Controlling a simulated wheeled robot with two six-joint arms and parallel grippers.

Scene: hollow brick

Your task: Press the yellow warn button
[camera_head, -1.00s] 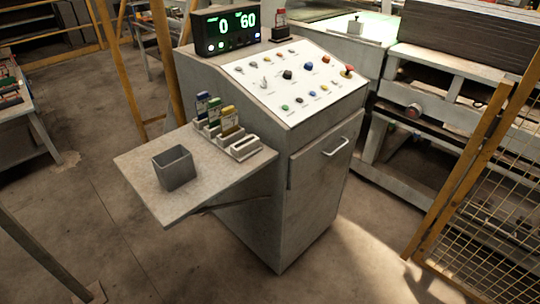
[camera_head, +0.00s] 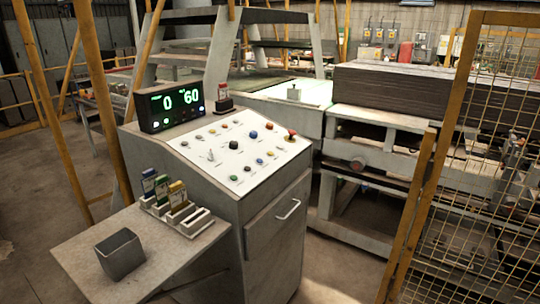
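The control panel (camera_head: 225,155) is a sloped white face on top of a grey cabinet, left of centre. It carries several small coloured buttons and knobs. A yellow-orange button (camera_head: 269,126) sits near its upper right, between a blue button (camera_head: 253,134) and the red mushroom knob (camera_head: 291,134). Another small yellowish button shows in the lower row (camera_head: 270,153). The labels are too small to read, so I cannot tell which is the warn button. Neither of my grippers is in view, and nothing touches the panel.
A display (camera_head: 170,105) reading 0 and 60 stands at the panel's back left. A side shelf (camera_head: 75,250) holds a grey bin (camera_head: 119,254) and several coloured cards in a holder (camera_head: 184,218). A yellow mesh fence (camera_head: 470,150) stands at right. Floor shows at lower left.

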